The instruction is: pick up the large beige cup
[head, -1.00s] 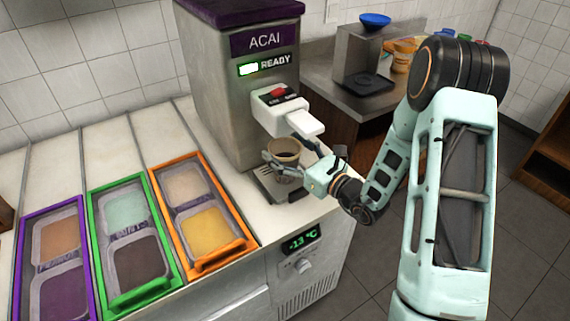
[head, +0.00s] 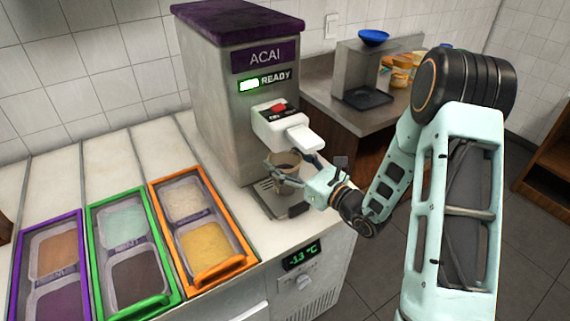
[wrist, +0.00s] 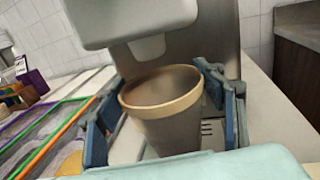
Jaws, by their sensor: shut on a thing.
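The large beige cup (head: 284,172) is under the spout of the acai machine, above its drip tray (head: 272,207). In the wrist view the cup (wrist: 168,108) is upright or slightly tilted, with a tan rim and a grey-brown inside that looks empty. My gripper (head: 288,172) reaches in from the right and is shut on the cup, one finger on each side. Its blue-grey fingers (wrist: 160,112) flank the cup in the wrist view. I cannot tell whether the cup's base touches the drip tray.
The acai machine (head: 236,110) stands behind, with its white dispenser (head: 285,128) close above the cup. Topping trays with purple (head: 47,262), green (head: 130,245) and orange (head: 203,230) frames lie to the left. A side counter (head: 340,112) holds another machine and several containers.

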